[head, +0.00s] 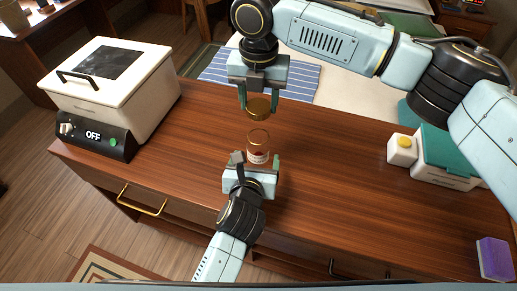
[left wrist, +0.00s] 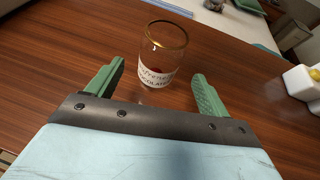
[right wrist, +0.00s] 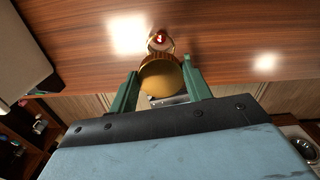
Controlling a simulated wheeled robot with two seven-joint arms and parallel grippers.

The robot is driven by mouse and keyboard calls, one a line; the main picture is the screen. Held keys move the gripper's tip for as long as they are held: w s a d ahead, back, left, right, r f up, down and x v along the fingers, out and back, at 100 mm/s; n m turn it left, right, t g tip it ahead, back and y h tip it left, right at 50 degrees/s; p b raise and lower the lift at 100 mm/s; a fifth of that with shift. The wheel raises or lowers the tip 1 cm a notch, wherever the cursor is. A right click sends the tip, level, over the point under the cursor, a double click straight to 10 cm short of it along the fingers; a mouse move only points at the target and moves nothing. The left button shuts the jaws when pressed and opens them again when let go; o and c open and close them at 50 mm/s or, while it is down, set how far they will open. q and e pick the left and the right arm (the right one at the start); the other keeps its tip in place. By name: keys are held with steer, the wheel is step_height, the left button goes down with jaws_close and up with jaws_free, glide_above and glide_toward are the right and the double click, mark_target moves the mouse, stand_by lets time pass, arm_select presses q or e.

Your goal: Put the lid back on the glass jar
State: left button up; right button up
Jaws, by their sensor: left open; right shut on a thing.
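The glass jar (head: 258,147) stands upright and open on the wooden counter, with a gold rim and a white label. It also shows in the left wrist view (left wrist: 158,58), just beyond the fingertips. My left gripper (head: 251,160) is open, its fingers near the jar on the counter side facing me; the jar is not gripped. The gold lid (head: 259,107) is held in my right gripper (head: 260,100), which is shut on it beyond the jar in the head view. In the right wrist view the lid (right wrist: 161,77) sits between the green fingers, partly covering the jar.
A white cooker with an OFF panel (head: 110,85) stands at the left of the counter. A white box with a teal lid (head: 447,150), a small white box (head: 402,149) and a purple sponge (head: 494,258) are at the right. Counter around the jar is clear.

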arm_select(q)
steer(key=x, duration=0.7)
steer(key=shift+w, duration=0.1)
steer(key=c, duration=1.5)
arm_select(e)
glide_above(259, 125)
steer(key=s, duration=0.2)
steer(key=shift+w+f, duration=0.15)
steer(key=shift+f, duration=2.35)
steer(key=shift+f, duration=0.9)
steer(key=shift+f, duration=0.55)
